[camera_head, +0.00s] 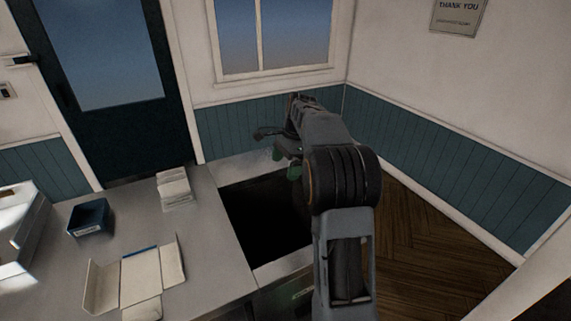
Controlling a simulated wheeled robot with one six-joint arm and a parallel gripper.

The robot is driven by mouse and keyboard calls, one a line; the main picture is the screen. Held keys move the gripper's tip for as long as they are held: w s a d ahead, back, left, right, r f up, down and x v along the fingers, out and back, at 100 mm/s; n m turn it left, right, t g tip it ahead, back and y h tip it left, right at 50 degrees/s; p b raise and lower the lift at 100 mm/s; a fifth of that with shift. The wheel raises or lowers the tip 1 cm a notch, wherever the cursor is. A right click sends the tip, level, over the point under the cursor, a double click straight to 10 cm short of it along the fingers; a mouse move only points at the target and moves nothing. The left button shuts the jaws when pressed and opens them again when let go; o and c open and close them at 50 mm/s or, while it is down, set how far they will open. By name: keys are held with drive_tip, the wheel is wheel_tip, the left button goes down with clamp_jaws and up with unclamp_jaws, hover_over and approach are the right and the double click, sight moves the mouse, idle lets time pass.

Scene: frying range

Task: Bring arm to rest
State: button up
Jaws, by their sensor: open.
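My arm rises from the bottom of the camera_head view and bends over the right end of the metal counter. My gripper (284,153) is at the far end of the arm, above the far right edge of a dark square opening (255,222) in the counter. Its jaws are small here and partly hidden by my arm's own links. I see nothing held in it.
An unfolded carton (103,286), a stack of white cartons (174,188) and a dark blue box (90,217) are on the counter (209,262). A white tray (20,222) is at the left edge. Wooden floor (415,240) is clear right of my arm.

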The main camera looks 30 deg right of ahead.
idle(0.3)
drive_tip(key=s+f+n+h, duration=0.1)
drive_tip(key=s+f+n, duration=0.2)
drive_tip(key=f+n, duration=0.25)
drive_tip(key=s+a+r+n+t+h, duration=0.1)
drive_tip(key=s+a+n+t, duration=0.1)
drive_tip(key=s+a+n, duration=0.4)
drive_tip(key=s+a+r+n+t+h, duration=0.1)
drive_tip(key=s+a+n, duration=0.5)
drive_tip(key=s, duration=0.7)
drive_tip(key=shift+s+a+r+t, duration=0.3)
drive_tip(key=shift+a+t, duration=0.3)
drive_tip(key=shift+a, duration=0.3)
drive_tip(key=shift+n, duration=0.25)
drive_tip(key=shift+c, duration=0.4)
